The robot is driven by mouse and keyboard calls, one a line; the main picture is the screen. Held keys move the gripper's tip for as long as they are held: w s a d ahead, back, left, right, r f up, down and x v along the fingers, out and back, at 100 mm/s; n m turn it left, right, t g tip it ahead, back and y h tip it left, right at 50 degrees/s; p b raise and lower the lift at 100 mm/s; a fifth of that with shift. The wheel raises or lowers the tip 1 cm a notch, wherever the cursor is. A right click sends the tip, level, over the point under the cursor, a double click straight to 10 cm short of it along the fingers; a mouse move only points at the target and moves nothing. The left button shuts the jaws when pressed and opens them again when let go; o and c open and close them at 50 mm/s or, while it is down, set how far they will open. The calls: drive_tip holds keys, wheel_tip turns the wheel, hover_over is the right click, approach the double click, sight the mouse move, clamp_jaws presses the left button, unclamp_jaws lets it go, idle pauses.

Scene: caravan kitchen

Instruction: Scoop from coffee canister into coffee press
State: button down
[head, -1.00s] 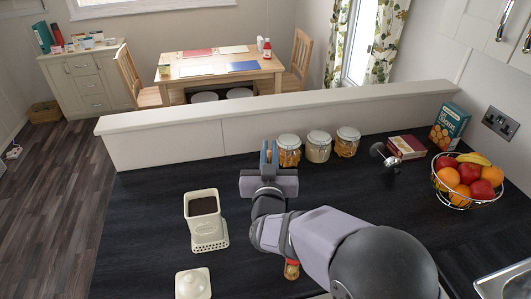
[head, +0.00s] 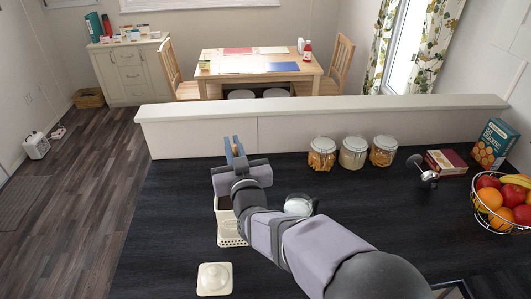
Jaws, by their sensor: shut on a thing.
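The cream coffee canister (head: 229,228) stands open on the dark worktop, left of the arm. Its lid (head: 214,279) lies in front of it. My gripper (head: 236,147) is above and behind the canister in the picture, hiding most of its mouth. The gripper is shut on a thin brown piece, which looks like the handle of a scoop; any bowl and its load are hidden. A glass vessel with a pale round rim (head: 299,205), probably the coffee press, stands right of the canister, partly behind my arm. A metal plunger-like part (head: 424,172) lies farther right.
Three lidded jars (head: 352,153) stand along the low wall (head: 330,125). A red box (head: 446,162), a crackers box (head: 494,145) and a wire fruit basket (head: 499,222) are at the right. The worktop between jars and canister is clear.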

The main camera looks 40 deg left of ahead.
drive_tip(key=shift+s+a+f+n+g+y, duration=0.2)
drive_tip(key=shift+s+a+n+g+y, duration=0.05)
drive_tip(key=shift+s+a+g, duration=0.2)
drive_tip(key=shift+s+a+f+n+g+y, duration=0.2)
drive_tip(key=shift+s+a+n+g+y, duration=0.05)
drive_tip(key=shift+s+a+g, duration=0.15)
drive_tip(key=shift+f, duration=0.25)
wheel_tip(320, 180, down, 10)
drive_tip(key=b, duration=0.8)
drive_tip(key=shift+r, duration=0.15)
idle(1.2)
wheel_tip(320, 180, up, 9)
drive_tip(key=p, duration=0.4)
drive_tip(key=shift+r, duration=0.15)
idle(0.8)
